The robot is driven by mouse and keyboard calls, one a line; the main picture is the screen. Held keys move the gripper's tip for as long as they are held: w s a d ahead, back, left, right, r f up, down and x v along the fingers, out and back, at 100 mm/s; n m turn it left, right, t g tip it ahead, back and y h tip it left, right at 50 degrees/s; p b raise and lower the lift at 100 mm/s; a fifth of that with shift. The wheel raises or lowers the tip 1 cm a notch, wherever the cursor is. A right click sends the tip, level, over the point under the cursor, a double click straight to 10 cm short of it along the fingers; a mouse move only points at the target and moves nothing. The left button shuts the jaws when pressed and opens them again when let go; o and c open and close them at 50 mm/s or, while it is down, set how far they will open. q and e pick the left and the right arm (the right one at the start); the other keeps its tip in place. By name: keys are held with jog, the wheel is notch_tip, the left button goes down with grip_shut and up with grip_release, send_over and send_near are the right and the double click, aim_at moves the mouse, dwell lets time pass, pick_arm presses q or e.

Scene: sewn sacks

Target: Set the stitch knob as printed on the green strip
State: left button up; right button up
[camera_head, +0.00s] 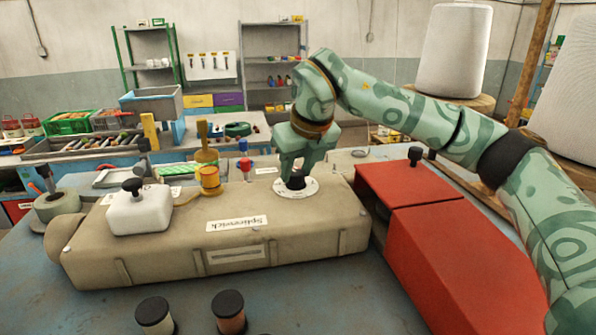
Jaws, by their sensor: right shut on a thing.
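A beige machine labelled "Splicewick" (180,255) lies across the blue bench. Near its right end is a round white dial plate (312,193) with a black knob (296,182) at its middle. My right gripper (297,172) points down over the dial and is shut on the black knob. Its fingers hide part of the knob and of the dial marks, so the setting cannot be read. A green striped strip (178,170) lies behind the machine, left of the yellow post; its print is too small to read. My left gripper is not in view.
A white block with a black knob (140,208) sits on the machine's left end. A red box (450,245) stands close on the right, under my right arm. Two black-capped jars (229,312) stand at the front. A yellow-brass post (209,178) rises behind the machine.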

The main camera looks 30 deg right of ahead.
jog(key=shift+r+m, duration=0.1)
jog(key=shift+m, duration=0.5)
jog(key=shift+h, duration=0.3)
jog(key=o, duration=1)
jog(key=b+v, duration=0.2)
jog(key=v, duration=1.4)
jog(key=shift+r+b, duration=0.15)
jog(key=shift+b, duration=0.25)
